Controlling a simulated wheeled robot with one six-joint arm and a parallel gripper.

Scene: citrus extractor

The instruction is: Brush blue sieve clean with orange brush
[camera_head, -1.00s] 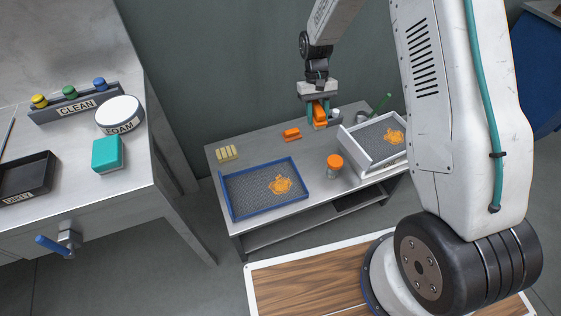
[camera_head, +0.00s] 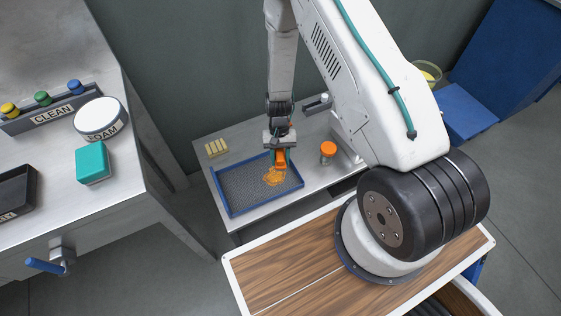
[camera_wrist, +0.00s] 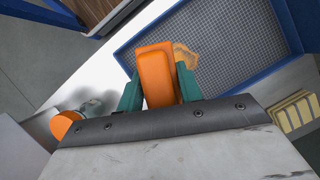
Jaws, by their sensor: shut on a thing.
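The blue sieve (camera_head: 228,206) is a blue-framed tray with grey mesh, lying flat on the low metal table. Orange residue (camera_head: 273,177) sits on the right part of its mesh. The sieve's mesh also shows in the wrist view (camera_wrist: 225,50), with some residue (camera_wrist: 186,55) beside the brush. My gripper (camera_head: 281,153) is shut on the orange brush (camera_wrist: 157,75), between its two green fingers. The brush is over the right part of the sieve, at the residue. Its bristles are hidden, so I cannot tell whether they touch the mesh.
An orange-lidded jar (camera_head: 328,150) stands right of the sieve. A yellow ribbed block (camera_head: 216,148) lies behind it. A metal counter at left holds a teal sponge (camera_head: 93,163) and a round foam container (camera_head: 100,118).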

